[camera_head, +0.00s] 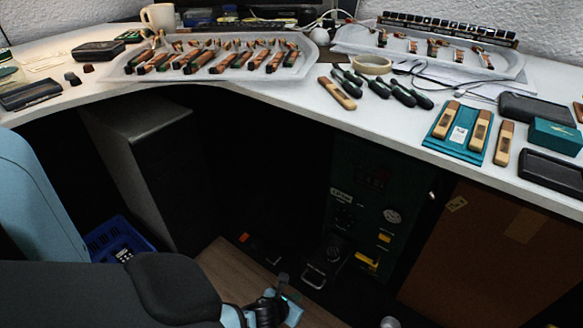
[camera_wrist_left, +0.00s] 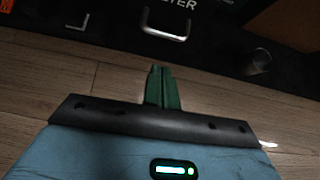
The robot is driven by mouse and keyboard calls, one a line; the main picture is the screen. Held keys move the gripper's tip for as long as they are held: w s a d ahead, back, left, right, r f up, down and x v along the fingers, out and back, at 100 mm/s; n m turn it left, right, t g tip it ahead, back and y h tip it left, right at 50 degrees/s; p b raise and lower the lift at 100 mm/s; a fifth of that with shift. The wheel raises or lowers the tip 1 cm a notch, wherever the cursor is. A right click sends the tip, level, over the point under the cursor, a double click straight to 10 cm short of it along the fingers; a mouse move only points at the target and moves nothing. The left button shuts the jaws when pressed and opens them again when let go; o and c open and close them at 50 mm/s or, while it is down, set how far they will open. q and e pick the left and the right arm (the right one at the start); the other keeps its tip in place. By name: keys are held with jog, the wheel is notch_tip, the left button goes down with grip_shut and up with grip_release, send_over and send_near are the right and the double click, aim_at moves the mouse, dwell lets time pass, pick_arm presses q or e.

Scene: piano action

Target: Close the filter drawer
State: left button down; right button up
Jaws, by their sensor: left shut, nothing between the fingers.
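The filter drawer (camera_head: 328,262) is a black box low in the dark cabinet under the desk, and it appears to stand out from the front. It has a silver bar handle. In the left wrist view, the drawer front (camera_wrist_left: 212,6) shows at the top edge, with its handle (camera_wrist_left: 166,32) and lettering partly cut off. My left gripper (camera_head: 290,288) is low over the floor, in front of the drawer and left of its handle in the head view. Its green fingers (camera_wrist_left: 161,72) are together and empty, pointing toward the handle with a gap between. My right gripper is out of view.
The green equipment panel (camera_head: 362,190) rises behind the drawer. A brown board (camera_head: 490,250) stands to its right. A dark cabinet (camera_head: 145,170) and a blue crate (camera_head: 105,238) are at left. A desk with trays of parts (camera_head: 250,85) overhangs. Wooden floor (camera_wrist_left: 60,75) is clear before the drawer.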

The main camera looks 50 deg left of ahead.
pick_arm(q)
jog(key=shift+w+a+f+b, duration=0.25)
jog(key=shift+w+f+b, duration=0.15)
jog(key=shift+w, duration=0.45)
jog(key=shift+w+a+f+b, duration=0.2)
jog(key=shift+w+f+b, duration=0.2)
jog(key=shift+w, duration=0.5)
jog(key=shift+w+a+f+b, duration=0.3)
jog(key=shift+w+b, duration=0.2)
jog(key=shift+w, duration=0.35)
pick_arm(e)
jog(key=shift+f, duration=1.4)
